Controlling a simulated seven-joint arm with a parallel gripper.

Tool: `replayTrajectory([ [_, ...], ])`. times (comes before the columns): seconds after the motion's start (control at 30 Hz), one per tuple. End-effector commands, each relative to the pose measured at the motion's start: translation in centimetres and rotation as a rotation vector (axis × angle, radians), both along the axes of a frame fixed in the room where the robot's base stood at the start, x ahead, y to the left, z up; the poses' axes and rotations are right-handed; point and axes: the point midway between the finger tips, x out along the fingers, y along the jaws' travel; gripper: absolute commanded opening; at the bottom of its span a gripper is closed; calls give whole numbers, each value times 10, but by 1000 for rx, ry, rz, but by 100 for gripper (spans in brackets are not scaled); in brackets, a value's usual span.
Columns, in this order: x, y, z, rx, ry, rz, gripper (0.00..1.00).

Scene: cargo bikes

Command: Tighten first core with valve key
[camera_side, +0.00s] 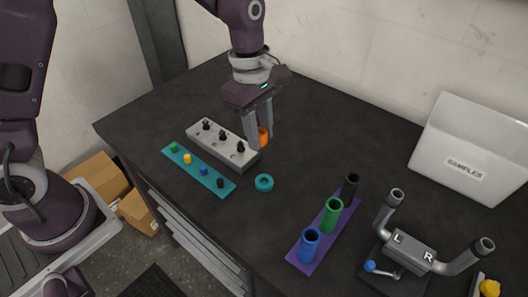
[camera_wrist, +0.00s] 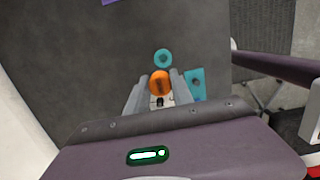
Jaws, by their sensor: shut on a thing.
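An orange piece (camera_side: 263,137), which looks like the valve key, is between the two fingers of my gripper (camera_side: 258,142). My gripper is shut on it, pointing down by the right end of the grey block (camera_side: 217,151). In the wrist view the orange piece (camera_wrist: 159,82) shows a dark slot on its top. Three black valve stems stand upright in the block, among them the left one (camera_side: 206,124), the middle one (camera_side: 223,135) and the right one (camera_side: 240,147). A finger partly hides the block's right end. I cannot tell whether the key touches a core.
A teal strip (camera_side: 212,179) with several coloured caps lies in front of the block. A teal ring (camera_side: 264,183) lies to its right. A purple rack (camera_side: 316,237) holds upright tubes. A handlebar stand (camera_side: 407,252) and a SAMPLES box (camera_side: 467,145) stand at right. The back of the table is clear.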

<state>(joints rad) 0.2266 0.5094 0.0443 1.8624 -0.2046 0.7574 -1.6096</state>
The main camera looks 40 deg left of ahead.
Motion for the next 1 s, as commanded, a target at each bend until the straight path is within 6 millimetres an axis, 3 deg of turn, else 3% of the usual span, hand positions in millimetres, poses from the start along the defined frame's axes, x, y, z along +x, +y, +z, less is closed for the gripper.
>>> replayTrajectory([
  [0.2, 19, 66, 6, 0, 0, 8, 0],
  [0.3, 22, 81, 5, 0, 0, 3, 0],
  [0.7, 22, 83, -30, -1, 2, 1, 0],
  [1.0, 22, 82, -36, -1, 0, 0, 0],
])
